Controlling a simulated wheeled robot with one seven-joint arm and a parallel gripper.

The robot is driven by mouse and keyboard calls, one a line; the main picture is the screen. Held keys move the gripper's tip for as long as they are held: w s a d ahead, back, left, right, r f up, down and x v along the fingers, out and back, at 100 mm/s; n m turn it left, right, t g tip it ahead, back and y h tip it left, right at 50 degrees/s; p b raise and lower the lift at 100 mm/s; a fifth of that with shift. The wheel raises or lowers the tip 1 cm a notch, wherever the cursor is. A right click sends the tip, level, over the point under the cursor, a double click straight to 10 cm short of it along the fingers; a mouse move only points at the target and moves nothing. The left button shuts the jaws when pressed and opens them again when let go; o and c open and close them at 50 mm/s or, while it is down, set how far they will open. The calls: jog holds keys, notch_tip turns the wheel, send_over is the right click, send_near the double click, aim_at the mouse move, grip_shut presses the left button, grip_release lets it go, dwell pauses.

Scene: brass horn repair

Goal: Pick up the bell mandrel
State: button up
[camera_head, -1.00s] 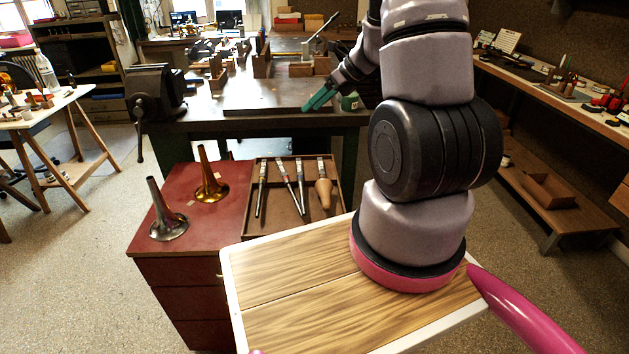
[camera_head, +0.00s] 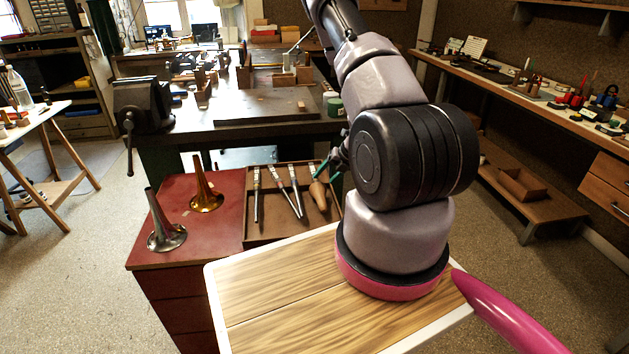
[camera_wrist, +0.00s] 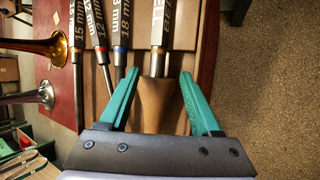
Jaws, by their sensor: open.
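The bell mandrel (camera_head: 319,194) is a tan wooden cone with a label-marked handle, lying at the right end of the tool tray (camera_head: 276,233). In the wrist view, the mandrel's wooden cone (camera_wrist: 155,98) lies between and below the two green fingers of my gripper (camera_wrist: 158,75). Lettering on its handle is partly readable as "ELL". My gripper is open and empty, and in the head view it (camera_head: 328,168) hangs over the right edge of the tray, partly hidden behind my arm. Whether the fingers touch the cone cannot be told.
Several slim rods with labelled handles (camera_wrist: 120,30) lie left of the mandrel in the tray. A brass bell flare (camera_head: 207,198) and a silver one (camera_head: 166,236) stand on the red cabinet (camera_head: 150,258) to the left. The workbench (camera_head: 240,125) with a vise (camera_head: 143,103) is behind.

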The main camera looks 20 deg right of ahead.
jog(key=x, duration=0.5)
jog(key=shift+w+a, duration=0.1)
jog(key=shift+w, duration=0.05)
grip_shut()
dwell(1.3)
